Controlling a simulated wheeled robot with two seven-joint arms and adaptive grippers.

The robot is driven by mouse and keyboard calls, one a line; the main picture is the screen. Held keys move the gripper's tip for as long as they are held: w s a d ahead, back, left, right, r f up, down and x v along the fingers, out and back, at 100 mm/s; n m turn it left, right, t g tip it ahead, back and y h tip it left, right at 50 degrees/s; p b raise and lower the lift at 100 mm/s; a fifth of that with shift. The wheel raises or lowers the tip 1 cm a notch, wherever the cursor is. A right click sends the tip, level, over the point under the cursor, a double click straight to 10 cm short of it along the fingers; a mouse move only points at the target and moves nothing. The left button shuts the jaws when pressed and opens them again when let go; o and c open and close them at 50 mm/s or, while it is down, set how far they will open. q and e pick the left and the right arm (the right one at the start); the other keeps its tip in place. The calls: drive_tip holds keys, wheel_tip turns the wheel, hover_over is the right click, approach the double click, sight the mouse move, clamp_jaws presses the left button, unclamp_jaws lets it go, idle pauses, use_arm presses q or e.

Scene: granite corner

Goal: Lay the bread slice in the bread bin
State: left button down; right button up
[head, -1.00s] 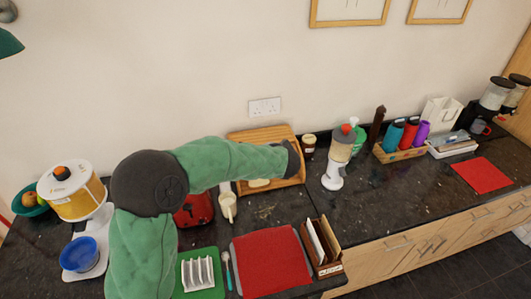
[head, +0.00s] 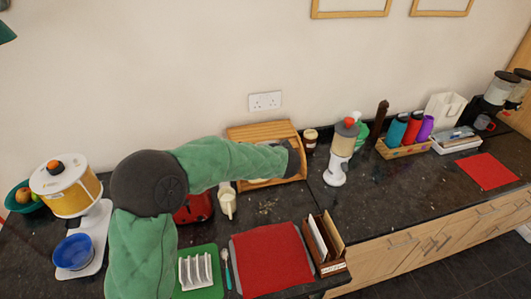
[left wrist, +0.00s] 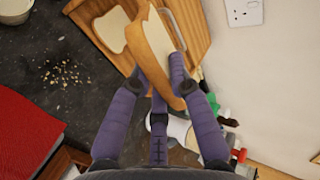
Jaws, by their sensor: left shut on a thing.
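The wooden bread bin (head: 262,131) stands against the wall in the head view, partly hidden behind my left arm. In the left wrist view the bin (left wrist: 196,25) is at the top, and a pale slice (left wrist: 109,29) lies in it. My left gripper (left wrist: 160,76) is shut on a bread slice (left wrist: 153,45) with a tan crust. The held slice stands roughly edge-on to the wrist camera, over or at the bin; whether it touches the bin I cannot tell. In the head view my arm hides the gripper and the held slice. My right gripper is not in view.
A cream mug (head: 227,204) and a red toaster (head: 196,207) stand in front of the bin. A lidded jar (head: 310,141) and a dispenser (head: 341,154) stand right of it. A red mat (head: 272,262) and toast rack (head: 196,271) are nearer. Crumbs (left wrist: 62,76) lie on the counter.

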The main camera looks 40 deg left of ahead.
use_arm(q)
wheel_tip(320, 180, down, 6)
drive_tip(key=b, duration=0.5)
drive_tip(key=shift+f+b, duration=0.25)
drive_tip(key=shift+b, duration=0.05)
drive_tip(key=shift+a, duration=0.1)
drive_tip(key=shift+s+d+f+b+x, duration=0.15)
drive_tip(key=shift+f+b+x, duration=0.15)
drive_tip(key=shift+x, duration=1.55)
drive_tip(key=shift+s+d+f+b+x, duration=0.15)
drive_tip(key=shift+b+x, duration=0.2)
drive_tip(key=shift+x, duration=1.5)
drive_tip(key=shift+w+d+f+b+x, duration=0.1)
drive_tip(key=shift+f+b+x, duration=0.2)
drive_tip(key=shift+x, duration=1.55)
drive_tip(key=shift+w+a+f+b, duration=0.2)
drive_tip(key=shift+a+f+b, duration=0.1)
drive_tip(key=shift+f+b, duration=0.2)
drive_tip(key=shift+w+a+f+b, duration=0.25)
drive_tip(key=shift+a+f+b, duration=0.1)
drive_tip(key=shift+b, duration=0.15)
drive_tip(key=shift+b+x, duration=1.05)
drive_tip(key=shift+x, duration=0.5)
drive_tip(key=shift+d+f, duration=0.1)
drive_tip(key=shift+f, duration=0.05)
drive_tip(key=c, duration=1.1)
unclamp_jaws()
